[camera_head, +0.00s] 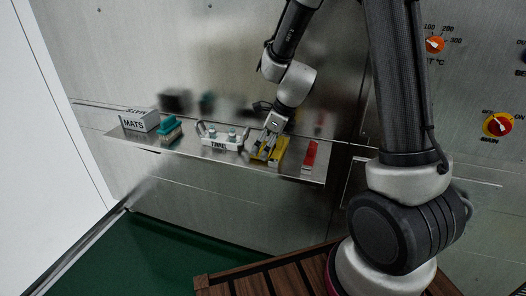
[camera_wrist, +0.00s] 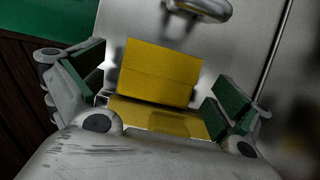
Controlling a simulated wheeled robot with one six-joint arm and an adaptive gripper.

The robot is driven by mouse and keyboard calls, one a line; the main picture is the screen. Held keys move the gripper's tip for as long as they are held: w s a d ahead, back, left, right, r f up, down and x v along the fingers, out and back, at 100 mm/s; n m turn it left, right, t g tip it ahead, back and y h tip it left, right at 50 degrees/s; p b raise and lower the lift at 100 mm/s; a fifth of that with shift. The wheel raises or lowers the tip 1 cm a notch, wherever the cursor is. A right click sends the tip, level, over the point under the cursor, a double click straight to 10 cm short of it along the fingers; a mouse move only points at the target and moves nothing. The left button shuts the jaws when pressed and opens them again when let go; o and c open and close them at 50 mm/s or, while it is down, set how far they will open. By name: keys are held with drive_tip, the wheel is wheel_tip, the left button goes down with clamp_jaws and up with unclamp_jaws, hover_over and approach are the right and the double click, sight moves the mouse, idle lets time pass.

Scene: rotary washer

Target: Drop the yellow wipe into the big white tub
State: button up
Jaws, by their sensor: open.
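The yellow wipe (camera_head: 279,151) lies on the steel shelf in the head view, partly hidden by my gripper. In the wrist view the wipe (camera_wrist: 160,72) is a yellow rectangle with a crease line, and a second yellow strip shows below it. My gripper (camera_head: 265,146) is at the wipe over the shelf. In the wrist view my gripper (camera_wrist: 155,92) has its green-padded fingers wide apart, one on each side of the yellow, with gaps visible. I cannot tell any big white tub in these frames.
The shelf (camera_head: 236,166) also holds a white box marked MATS (camera_head: 140,121), a teal-topped brush (camera_head: 169,131), a white labelled caddy (camera_head: 221,138) and a red item (camera_head: 310,155) right of the wipe. A steel wall stands behind; a green surface (camera_head: 165,262) lies below.

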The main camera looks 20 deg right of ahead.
drive_tip(key=shift+a+f, duration=0.1)
drive_tip(key=shift+f, duration=0.1)
drive_tip(key=c, duration=0.9)
drive_tip(key=shift+r, duration=0.15)
wheel_tip(320, 180, up, 10)
